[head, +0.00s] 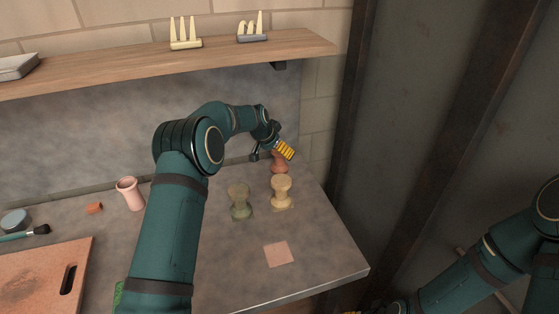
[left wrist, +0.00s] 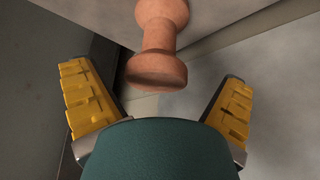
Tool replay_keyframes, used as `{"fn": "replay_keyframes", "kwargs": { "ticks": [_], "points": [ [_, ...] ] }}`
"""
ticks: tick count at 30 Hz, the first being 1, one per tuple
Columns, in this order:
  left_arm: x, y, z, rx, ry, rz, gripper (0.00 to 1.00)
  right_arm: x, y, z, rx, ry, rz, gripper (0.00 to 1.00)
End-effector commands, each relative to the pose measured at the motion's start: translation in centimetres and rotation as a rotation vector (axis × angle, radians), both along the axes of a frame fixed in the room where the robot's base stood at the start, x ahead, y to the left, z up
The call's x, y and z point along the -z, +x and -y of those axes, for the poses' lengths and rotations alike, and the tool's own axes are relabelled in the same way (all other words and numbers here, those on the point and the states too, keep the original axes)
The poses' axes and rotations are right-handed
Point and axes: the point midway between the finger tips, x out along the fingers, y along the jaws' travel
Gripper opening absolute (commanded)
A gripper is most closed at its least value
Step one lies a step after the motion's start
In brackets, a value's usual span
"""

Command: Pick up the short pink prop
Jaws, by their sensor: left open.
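A short pinkish-terracotta prop (head: 280,166), spool-shaped with wide ends and a narrow waist, stands at the back right of the counter. My left gripper (head: 271,155) is at it, partly covering its top in the head view. In the left wrist view the prop (left wrist: 160,40) lies ahead, centred between the two spread yellow-padded fingers, and neither finger touches it. The left gripper is open and empty. My right arm is at the lower right; only a dark end of its gripper (head: 385,308) shows at the bottom edge, too little to read.
A cream prop (head: 282,192) and a green prop (head: 240,201) stand in front. A pink square (head: 278,254) lies near the front edge. A pink cup (head: 130,193), a small orange piece (head: 94,208) and a board (head: 40,270) are left. A shelf (head: 120,62) hangs above.

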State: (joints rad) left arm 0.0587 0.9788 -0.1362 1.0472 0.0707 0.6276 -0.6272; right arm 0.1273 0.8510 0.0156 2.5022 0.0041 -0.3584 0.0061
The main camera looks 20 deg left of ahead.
Motion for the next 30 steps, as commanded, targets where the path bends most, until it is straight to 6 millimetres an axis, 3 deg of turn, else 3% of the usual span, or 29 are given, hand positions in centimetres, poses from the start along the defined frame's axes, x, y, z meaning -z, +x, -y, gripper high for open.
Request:
{"fn": "replay_keyframes", "kwargs": {
  "ticks": [6,15,17,22,24,30],
  "points": [
    [2.5,1.3,0.8,0.000,0.000,-0.001,0.98,0.3,-0.1,0.0,-0.002,0.000,-0.002,0.47],
    [2.8,1.5,0.9,0.000,0.000,0.000,0.98,0.3,-0.1,0.0,-0.002,0.000,-0.002,0.47],
    [2.8,1.5,0.8,0.000,0.000,0.000,0.81,0.3,-0.1,0.0,-0.002,0.000,-0.002,0.47],
    [2.8,1.5,0.8,-0.001,0.000,0.000,0.23,0.3,-0.1,0.0,-0.002,0.000,-0.002,0.47],
    [2.8,1.5,0.8,0.000,0.000,0.000,0.15,0.3,-0.1,0.0,-0.002,0.000,-0.002,0.47],
    [2.6,1.5,0.8,0.000,0.000,0.003,0.13,0.3,-0.1,0.0,-0.002,0.000,-0.002,0.47]
  ]
}}
